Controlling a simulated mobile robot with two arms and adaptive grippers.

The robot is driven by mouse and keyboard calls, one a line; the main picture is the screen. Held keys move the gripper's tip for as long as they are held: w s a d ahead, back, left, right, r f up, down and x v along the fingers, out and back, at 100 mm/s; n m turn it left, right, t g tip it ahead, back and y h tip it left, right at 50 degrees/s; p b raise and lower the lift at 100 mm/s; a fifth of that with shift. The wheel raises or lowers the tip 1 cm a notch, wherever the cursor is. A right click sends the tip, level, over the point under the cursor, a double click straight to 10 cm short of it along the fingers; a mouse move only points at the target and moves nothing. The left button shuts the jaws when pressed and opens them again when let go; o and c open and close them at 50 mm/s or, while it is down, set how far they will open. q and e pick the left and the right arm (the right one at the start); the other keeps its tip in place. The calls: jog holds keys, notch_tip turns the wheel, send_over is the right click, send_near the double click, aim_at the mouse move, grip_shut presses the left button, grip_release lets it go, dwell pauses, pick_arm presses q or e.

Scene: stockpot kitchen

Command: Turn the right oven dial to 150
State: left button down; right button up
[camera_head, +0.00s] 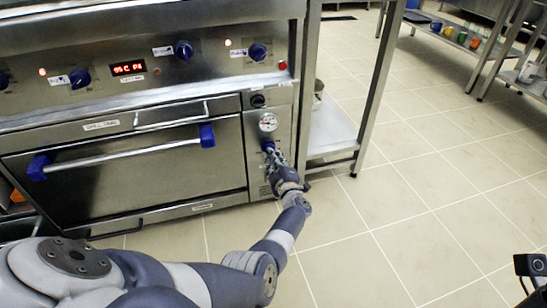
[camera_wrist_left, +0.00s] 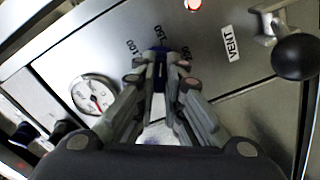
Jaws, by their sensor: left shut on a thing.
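The right oven dial (camera_head: 267,145) is blue and sits on the narrow right panel of the oven, below a round gauge. My left gripper (camera_head: 272,155) is at this dial. In the left wrist view the gripper (camera_wrist_left: 158,68) is shut on the blue dial (camera_wrist_left: 158,57), one finger on each side. Printed marks 100, 150 and 200 stand around the dial. Its upper end lies just below the 150 mark (camera_wrist_left: 160,35). The fingers hide much of the dial, so its exact pointing is hard to read.
The round gauge (camera_head: 268,122) is close above the dial; it also shows in the wrist view (camera_wrist_left: 93,94). A black ball knob (camera_wrist_left: 295,57) and a VENT label (camera_wrist_left: 230,43) are nearby. The oven door handle (camera_head: 120,155) is left. A steel shelf (camera_head: 332,130) stands right. The tiled floor is clear.

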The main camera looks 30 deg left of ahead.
pick_arm(q)
jog(key=c, duration=1.7)
grip_release()
jog(key=shift+d, duration=0.1)
